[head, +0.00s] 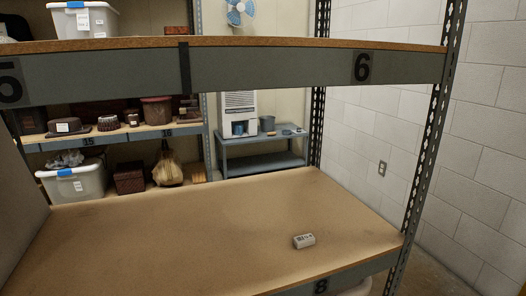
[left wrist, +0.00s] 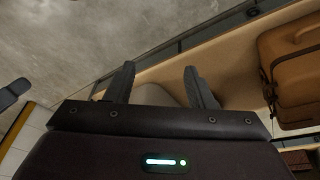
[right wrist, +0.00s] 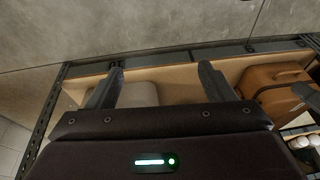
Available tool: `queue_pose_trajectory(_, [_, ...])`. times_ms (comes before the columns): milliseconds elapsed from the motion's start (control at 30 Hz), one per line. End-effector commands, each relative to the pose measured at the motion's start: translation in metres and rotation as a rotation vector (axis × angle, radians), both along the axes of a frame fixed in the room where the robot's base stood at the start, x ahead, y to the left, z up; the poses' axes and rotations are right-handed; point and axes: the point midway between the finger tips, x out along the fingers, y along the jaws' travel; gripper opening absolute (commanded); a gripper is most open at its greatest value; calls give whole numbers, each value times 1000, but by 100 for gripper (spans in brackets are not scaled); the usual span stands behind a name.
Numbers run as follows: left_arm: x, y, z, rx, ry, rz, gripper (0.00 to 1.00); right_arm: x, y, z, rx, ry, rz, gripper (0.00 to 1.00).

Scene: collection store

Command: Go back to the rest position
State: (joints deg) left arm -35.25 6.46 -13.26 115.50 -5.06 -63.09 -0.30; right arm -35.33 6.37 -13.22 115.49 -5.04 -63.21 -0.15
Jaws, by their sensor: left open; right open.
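My left gripper (left wrist: 161,86) shows in the left wrist view, with its two fingers apart and nothing between them. My right gripper (right wrist: 160,82) shows in the right wrist view, also with its fingers apart and empty. Neither gripper shows in the head view. Beyond both grippers is a shelf bay with a pale rounded object (right wrist: 137,94) and a brown case (right wrist: 270,85), which also shows in the left wrist view (left wrist: 290,65). Neither gripper appears to touch anything.
In the head view, a small pale labelled block (head: 304,241) lies on an otherwise bare shelf board (head: 190,235). An upper shelf beam (head: 260,68) marked 6 crosses in front. A metal upright (head: 425,150) stands at right. Behind are shelves with bins, hats and a blue-grey table (head: 262,139).

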Motion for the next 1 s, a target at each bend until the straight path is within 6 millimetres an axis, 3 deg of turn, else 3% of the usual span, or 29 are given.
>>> queue_pose_trajectory(267, [-28,21,-55,28,65,42,49,-28,-20,-55,-29,62,-39,76])
queue_pose_trajectory(500, [-95,57,-101,71,124,89,49,-94,-57,-100,-72,121,-85,76])
queue_pose_trajectory(700, [-156,87,-113,108,161,117,49,-155,-87,-112,-108,157,-112,76])
queue_pose_trajectory(800, [-177,96,-114,119,171,123,49,-176,-96,-114,-119,167,-118,76])
queue_pose_trajectory(1000, [-190,102,-117,126,176,127,49,-189,-102,-117,-126,173,-122,76])
